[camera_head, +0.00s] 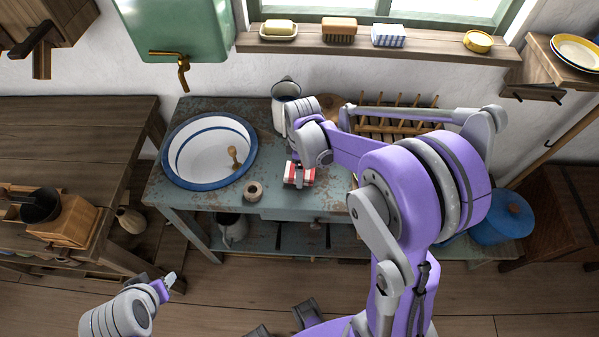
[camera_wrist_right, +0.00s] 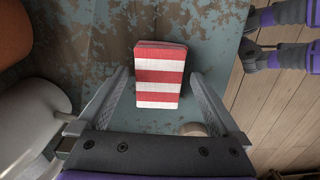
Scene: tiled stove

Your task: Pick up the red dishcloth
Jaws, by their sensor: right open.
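The red dishcloth (camera_head: 306,176), folded with red and white stripes, lies on the worn blue-green washstand top (camera_head: 262,138). In the right wrist view the striped dishcloth (camera_wrist_right: 160,75) lies flat beyond and between the two fingers. My right gripper (camera_head: 299,170) is above the dishcloth in the head view and hides part of it. In the wrist view my right gripper (camera_wrist_right: 166,102) is open, with a finger on either side and nothing clearly held. My left gripper (camera_head: 170,281) is low at the left, away from the washstand; its jaw state is unclear.
A blue-rimmed white basin (camera_head: 190,172) holding a brush stands left of the dishcloth. A twine-coloured roll (camera_head: 253,190) sits near the front edge. A grey-white jug (camera_head: 286,88) and a wooden dish rack (camera_head: 395,125) stand behind. Soap and another brush rest on the sill (camera_head: 350,46).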

